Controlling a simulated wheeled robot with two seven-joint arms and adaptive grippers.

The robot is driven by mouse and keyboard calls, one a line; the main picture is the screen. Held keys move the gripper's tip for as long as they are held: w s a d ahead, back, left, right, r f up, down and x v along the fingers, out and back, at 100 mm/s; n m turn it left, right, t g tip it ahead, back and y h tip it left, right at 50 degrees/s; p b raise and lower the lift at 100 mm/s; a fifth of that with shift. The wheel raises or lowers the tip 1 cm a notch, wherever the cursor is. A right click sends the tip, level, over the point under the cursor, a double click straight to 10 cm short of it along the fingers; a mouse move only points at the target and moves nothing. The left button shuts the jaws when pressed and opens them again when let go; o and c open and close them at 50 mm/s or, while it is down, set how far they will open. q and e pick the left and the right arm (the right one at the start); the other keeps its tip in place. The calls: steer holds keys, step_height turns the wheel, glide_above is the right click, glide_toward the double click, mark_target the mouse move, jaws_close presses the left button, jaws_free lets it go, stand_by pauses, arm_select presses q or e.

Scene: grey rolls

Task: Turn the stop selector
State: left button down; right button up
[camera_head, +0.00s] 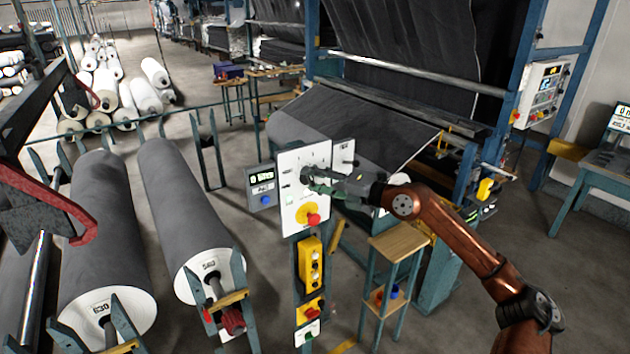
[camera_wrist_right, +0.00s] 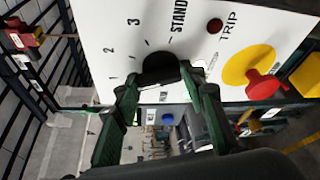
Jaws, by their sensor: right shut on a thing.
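A white control panel (camera_head: 289,158) stands on a post in the middle of the head view. My right gripper (camera_head: 316,180) reaches it from the right, its green fingers at the dial. In the right wrist view the black selector knob (camera_wrist_right: 160,68) sits between the fingers (camera_wrist_right: 165,86), which are shut on it. The panel face (camera_wrist_right: 110,22) carries the marks 1, 2, 3 and a partly cut-off "STAND" label around the knob, plus a dark red TRIP lamp (camera_wrist_right: 215,25). The knob's exact pointing is hard to tell. My left gripper is not in view.
A red handle on a yellow disc (camera_head: 308,216) sits just below the dial. A yellow button box (camera_head: 310,262) hangs lower on the post. A small display (camera_head: 262,187) is at the left. Large grey rolls (camera_head: 185,215) fill the left; a wooden-topped stand (camera_head: 400,242) is under my right arm.

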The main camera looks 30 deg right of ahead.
steer(key=c, duration=0.5)
steer(key=shift+r, duration=0.1)
steer(key=shift+a+r+n+g+h+p, duration=0.1)
steer(key=shift+n+g+h+p, duration=0.45)
steer(key=shift+n, duration=0.65)
steer(key=shift+a+n+h, duration=0.1)
steer(key=shift+n+h, duration=0.45)
steer(key=shift+n, duration=0.45)
steer(key=n+h+b, duration=0.1)
steer(key=n, duration=0.1)
steer(key=n+h+b, duration=0.1)
steer(key=shift+a+n+b, duration=0.2)
steer(key=shift+n+b, duration=0.1)
steer(key=shift+n, duration=0.1)
steer(key=n+h+b, duration=0.2)
steer(key=n, duration=0.1)
steer(key=shift+a+f+h, duration=0.1)
steer(key=shift+f+h, duration=0.15)
steer(key=shift+h, duration=0.15)
steer(key=shift+s, duration=0.1)
